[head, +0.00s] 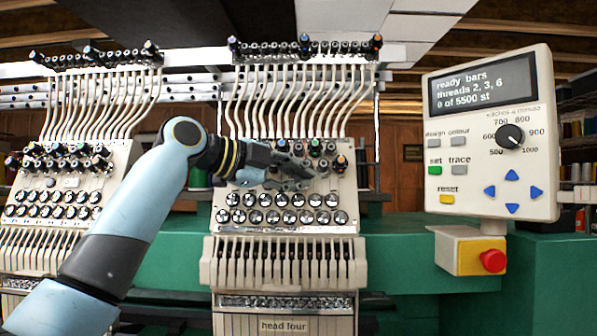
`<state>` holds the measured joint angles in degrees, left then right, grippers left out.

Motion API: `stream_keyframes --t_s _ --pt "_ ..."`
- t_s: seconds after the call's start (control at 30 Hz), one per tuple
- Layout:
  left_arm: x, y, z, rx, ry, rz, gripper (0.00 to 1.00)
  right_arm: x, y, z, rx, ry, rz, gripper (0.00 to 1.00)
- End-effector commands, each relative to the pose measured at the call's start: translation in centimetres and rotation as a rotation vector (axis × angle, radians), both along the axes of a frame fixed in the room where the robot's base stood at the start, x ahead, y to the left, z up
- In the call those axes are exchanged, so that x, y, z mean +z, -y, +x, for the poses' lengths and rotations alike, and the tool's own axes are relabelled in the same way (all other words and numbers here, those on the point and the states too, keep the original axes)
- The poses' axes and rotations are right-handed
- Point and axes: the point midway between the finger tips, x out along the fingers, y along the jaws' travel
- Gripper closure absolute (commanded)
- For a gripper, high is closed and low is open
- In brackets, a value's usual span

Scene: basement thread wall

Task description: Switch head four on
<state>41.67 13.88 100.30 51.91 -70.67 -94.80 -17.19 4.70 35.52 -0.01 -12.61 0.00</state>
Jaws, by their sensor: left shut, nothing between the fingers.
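Head four (284,326), named on the label at its foot, is the cream embroidery head in the middle of the head view. It has rows of dark tension knobs above and silvery round discs (267,217) below. My left gripper (298,172) is shut and empty, in front of the upper face of this head, between the knobs and the discs. It covers the strip of the face there, so any switch behind it is hidden. I cannot tell whether the fingers touch the face. My right gripper is out of view.
A control panel (490,135) on the right reads "ready bars", "threads 2, 3, 6", "0 of 5500 st". It has a dial, several buttons and a red stop knob (493,261) below. Another head (75,181) stands at left, partly behind my left arm. A green machine body (400,240) lies behind.

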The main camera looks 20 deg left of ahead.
Motion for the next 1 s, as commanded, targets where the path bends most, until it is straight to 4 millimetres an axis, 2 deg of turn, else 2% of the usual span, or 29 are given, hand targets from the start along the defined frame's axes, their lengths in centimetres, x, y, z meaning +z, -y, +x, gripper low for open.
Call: stream_keyframes --t_s 0.13,0.43,0.6,1.0 --pt "-0.2 -0.1 0.6 0.0 0.0 0.0 1.0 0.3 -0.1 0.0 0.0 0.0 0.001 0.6" --pt "-0.3 -0.1 0.7 0.0 0.001 -0.001 1.0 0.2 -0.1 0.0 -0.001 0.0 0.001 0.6" --pt "-0.8 0.0 1.3 0.0 0.0 -0.002 1.0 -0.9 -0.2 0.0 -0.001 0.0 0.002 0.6" --pt "0.0 0.0 1.1 0.002 0.0 -0.001 1.0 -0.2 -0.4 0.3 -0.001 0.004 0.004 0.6"
